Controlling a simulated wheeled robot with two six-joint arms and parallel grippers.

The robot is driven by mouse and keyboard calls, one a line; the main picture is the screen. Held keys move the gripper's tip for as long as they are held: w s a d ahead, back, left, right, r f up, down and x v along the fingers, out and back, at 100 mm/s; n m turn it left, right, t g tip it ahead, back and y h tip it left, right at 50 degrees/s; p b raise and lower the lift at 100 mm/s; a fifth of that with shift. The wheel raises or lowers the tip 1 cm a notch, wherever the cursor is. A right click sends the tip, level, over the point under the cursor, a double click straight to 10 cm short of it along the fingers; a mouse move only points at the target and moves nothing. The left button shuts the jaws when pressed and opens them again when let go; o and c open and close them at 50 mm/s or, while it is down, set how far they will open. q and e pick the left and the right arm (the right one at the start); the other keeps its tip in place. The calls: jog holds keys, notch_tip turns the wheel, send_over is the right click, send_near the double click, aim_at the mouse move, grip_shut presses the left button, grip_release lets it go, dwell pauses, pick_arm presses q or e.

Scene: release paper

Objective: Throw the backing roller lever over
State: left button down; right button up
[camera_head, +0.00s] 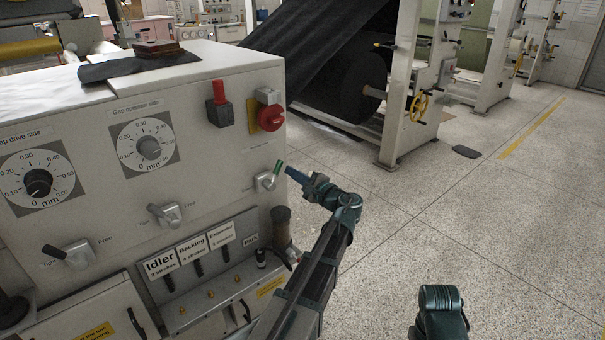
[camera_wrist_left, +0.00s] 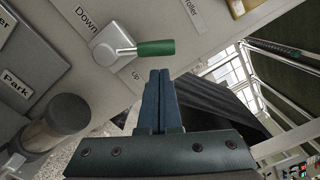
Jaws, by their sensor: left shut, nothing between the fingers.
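The backing roller lever (camera_head: 267,181) is a grey knob with a short green handle on the machine's front panel, near its right edge. In the left wrist view the lever (camera_wrist_left: 154,47) has its green handle pointing right, with "Down" printed above left and "Up" below. A label ending in "roller" is partly in view. My left gripper (camera_head: 289,171) is shut and empty, just right of the green handle in the head view. In the left wrist view its closed fingertips (camera_wrist_left: 160,73) are just below the handle; I cannot tell whether they touch it. My right gripper is not in view.
A red knob (camera_head: 270,117) and a red-topped switch (camera_head: 219,105) sit above the lever. Two gap dials (camera_head: 148,147) and other levers (camera_head: 165,215) are to the left. A pump block with labelled handles (camera_head: 197,262) is below.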

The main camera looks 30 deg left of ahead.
pick_arm(q)
jog(key=shift+s+a+r, duration=0.15)
jog(key=shift+s, duration=0.1)
jog(key=shift+s+a+r+n+p, duration=0.15)
jog(key=shift+s+r+n+p, duration=0.25)
jog(key=shift+n, duration=0.4)
jog(key=s+a+r+n+p, duration=0.1)
jog(key=s+a+n+p, duration=0.1)
jog(key=s+n, duration=0.3)
jog(key=n, duration=0.4)
jog(key=shift+s+a+r+p, duration=0.15)
jog(key=shift+s+r+p, duration=0.05)
jog(key=shift+r+p, duration=0.2)
dwell(0.3)
dwell(0.4)
